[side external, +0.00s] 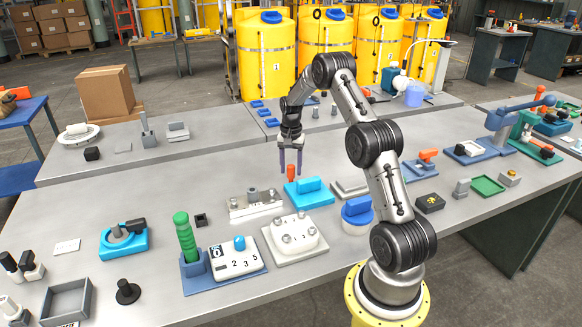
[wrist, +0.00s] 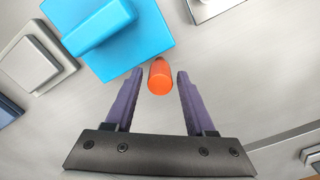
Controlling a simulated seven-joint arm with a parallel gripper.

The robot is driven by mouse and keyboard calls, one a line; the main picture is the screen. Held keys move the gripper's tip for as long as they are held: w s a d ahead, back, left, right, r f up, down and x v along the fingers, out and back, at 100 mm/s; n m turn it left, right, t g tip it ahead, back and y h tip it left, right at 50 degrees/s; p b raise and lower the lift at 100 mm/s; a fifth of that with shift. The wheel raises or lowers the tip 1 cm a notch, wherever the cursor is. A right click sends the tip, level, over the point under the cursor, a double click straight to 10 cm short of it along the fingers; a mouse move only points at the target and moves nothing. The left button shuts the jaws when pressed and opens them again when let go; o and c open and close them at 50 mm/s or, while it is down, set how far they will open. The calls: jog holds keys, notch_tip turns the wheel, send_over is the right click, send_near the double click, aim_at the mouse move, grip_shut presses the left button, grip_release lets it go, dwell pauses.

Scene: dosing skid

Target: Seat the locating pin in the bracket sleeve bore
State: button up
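An orange-red pin (side external: 291,172), which I take for the locating pin, stands by the blue block in the side view. In the wrist view the pin (wrist: 159,77) is between the fingertips, with a gap on each side. My gripper (side external: 291,172) points down over the table with its purple fingers apart; the wrist view also shows the gripper (wrist: 159,78) open and empty. A pale metal bracket (side external: 240,210) with short upright cylinders stands left of the pin; it is probably the bracket with the sleeve. Its bore cannot be made out.
A blue block on a plate (side external: 308,191) is close beside the pin; it also shows in the wrist view (wrist: 153,40). A grey plate (side external: 350,187) lies right of it, and a white block (side external: 296,236) stands in front. Bare table lies behind the bracket.

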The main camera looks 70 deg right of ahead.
aim_at(291, 166)
jog(key=shift+o, duration=0.2)
jog(key=shift+r, duration=0.1)
notch_tip(291, 166, up, 12)
jog(key=a+r+n+t, duration=0.1)
jog(key=a+r+n, duration=0.3)
jog(key=a+r, duration=0.65)
jog(key=s+a+r+n+t+h, duration=0.1)
jog(key=s+a+r+n, duration=0.1)
jog(key=a, duration=0.5)
jog(key=s+a+r+n+t, duration=0.1)
jog(key=s+a+r+n, duration=0.1)
jog(key=a, duration=0.4)
jog(key=s+a+f+n+t+y, duration=0.1)
jog(key=s+a+f+n+t, duration=0.1)
jog(key=s+a+n, duration=0.5)
jog(key=s+a, duration=0.6)
jog(key=s, duration=0.3)
jog(key=shift+s+a+f+t, duration=0.15)
jog(key=shift+a+f+t, duration=0.15)
jog(key=shift+a, duration=0.1)
jog(key=shift+o, duration=0.5)
jog(key=shift+s+a+f+n, duration=0.15)
jog(key=shift+s+f+n, duration=0.1)
jog(key=shift+s+n, duration=0.15)
